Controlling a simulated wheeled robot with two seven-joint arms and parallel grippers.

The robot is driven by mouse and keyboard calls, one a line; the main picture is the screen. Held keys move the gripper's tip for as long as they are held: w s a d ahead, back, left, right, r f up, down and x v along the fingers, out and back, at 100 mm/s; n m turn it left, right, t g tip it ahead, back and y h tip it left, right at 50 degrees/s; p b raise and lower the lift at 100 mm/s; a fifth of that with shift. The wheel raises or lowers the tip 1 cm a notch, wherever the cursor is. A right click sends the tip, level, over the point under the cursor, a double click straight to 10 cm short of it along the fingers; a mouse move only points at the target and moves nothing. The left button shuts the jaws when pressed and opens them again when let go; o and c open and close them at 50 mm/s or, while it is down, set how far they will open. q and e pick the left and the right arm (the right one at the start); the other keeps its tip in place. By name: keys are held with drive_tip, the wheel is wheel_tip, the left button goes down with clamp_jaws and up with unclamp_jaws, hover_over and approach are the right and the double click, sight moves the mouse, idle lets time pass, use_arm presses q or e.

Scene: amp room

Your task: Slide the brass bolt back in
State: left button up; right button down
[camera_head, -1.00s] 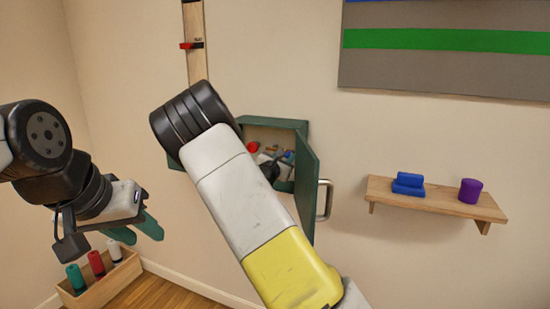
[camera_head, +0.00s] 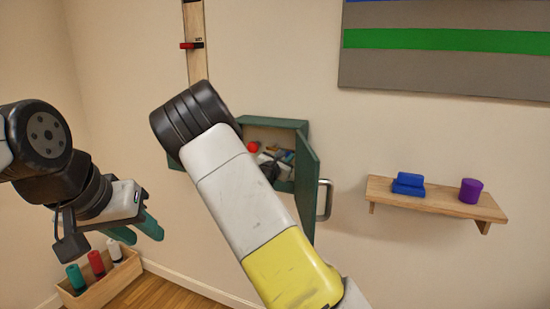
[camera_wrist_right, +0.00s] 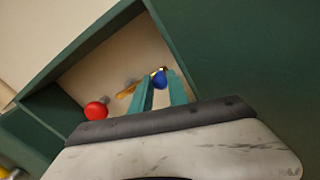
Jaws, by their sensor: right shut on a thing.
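The green wall cabinet (camera_head: 305,126) stands open, with its door swung out to the right. In the right wrist view the brass bolt (camera_wrist_right: 127,91) runs along the pale back panel. A blue knob (camera_wrist_right: 160,79) sits at its right end. My right gripper (camera_wrist_right: 162,82) is inside the cabinet, its teal fingers shut on the blue knob. In the head view my right arm hides part of the cabinet and most of that gripper. My left gripper (camera_head: 138,231) hangs empty at the left, fingers apart, well away from the cabinet.
A red knob (camera_wrist_right: 96,110) is left of the bolt in the cabinet. The door's metal handle (camera_head: 324,200) sticks out on the right. A wooden shelf (camera_head: 440,199) holds blue pieces and a purple cylinder. A wooden box (camera_head: 110,284) with coloured cylinders stands on the floor below my left gripper.

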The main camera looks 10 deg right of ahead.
idle(0.8)
drive_tip(key=shift+w+a, duration=0.6)
drive_tip(key=shift+a, duration=0.35)
drive_tip(key=shift+w+a, duration=0.6)
drive_tip(key=shift+a, duration=0.35)
drive_tip(key=c, duration=1.5)
unclamp_jaws()
drive_tip(key=shift+w+a, duration=0.1)
drive_tip(key=shift+c, duration=0.2)
drive_tip(key=v, duration=0.7)
drive_tip(key=shift+s+a, duration=0.15)
drive_tip(key=shift+s, duration=0.25)
drive_tip(key=shift+f, duration=0.1)
